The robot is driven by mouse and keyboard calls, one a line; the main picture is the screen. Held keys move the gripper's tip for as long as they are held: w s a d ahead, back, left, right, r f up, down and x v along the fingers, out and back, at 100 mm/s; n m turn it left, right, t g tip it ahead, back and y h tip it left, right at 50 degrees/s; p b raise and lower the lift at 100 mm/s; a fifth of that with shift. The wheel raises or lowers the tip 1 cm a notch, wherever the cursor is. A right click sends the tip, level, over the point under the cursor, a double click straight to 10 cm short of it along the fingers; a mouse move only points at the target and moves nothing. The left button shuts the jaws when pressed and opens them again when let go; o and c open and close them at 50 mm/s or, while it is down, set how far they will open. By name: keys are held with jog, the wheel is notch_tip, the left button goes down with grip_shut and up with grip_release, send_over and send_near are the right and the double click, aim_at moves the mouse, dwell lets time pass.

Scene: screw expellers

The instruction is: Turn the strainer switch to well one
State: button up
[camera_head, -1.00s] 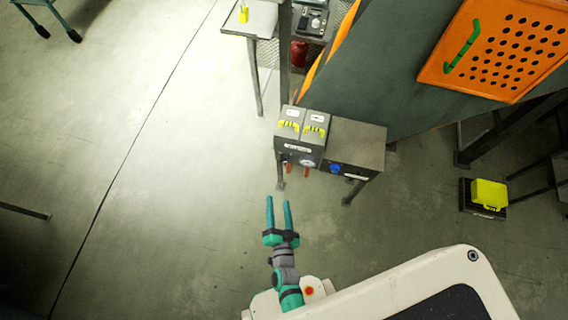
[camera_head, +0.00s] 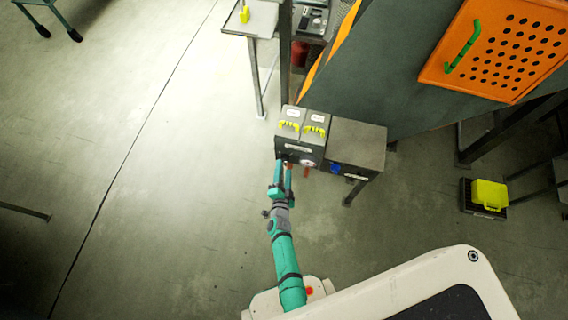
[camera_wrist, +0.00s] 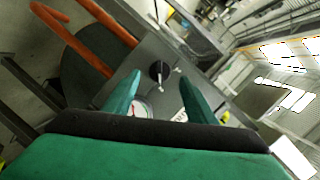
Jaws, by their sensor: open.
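A black rotary knob (camera_wrist: 159,71) with a pale pointer, which looks like the strainer switch, sits on a grey panel (camera_wrist: 165,50) in the wrist view. Its well markings are too small to read. My gripper (camera_wrist: 160,84) is open, with one green finger on each side of the knob in the picture; I cannot tell whether they touch it. In the head view my gripper (camera_head: 282,168) reaches the lower left front of the grey control box (camera_head: 297,150), and the knob is hard to make out there.
A round gauge (camera_wrist: 141,107) sits near the knob, and orange handles (camera_wrist: 85,35) are at upper left. In the head view a blue knob (camera_head: 335,168) is on the neighbouring box (camera_head: 357,145). Open floor (camera_head: 180,200) lies to the left.

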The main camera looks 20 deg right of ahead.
aim_at(285, 159)
jog(key=shift+x, duration=2)
jog(key=c, duration=1)
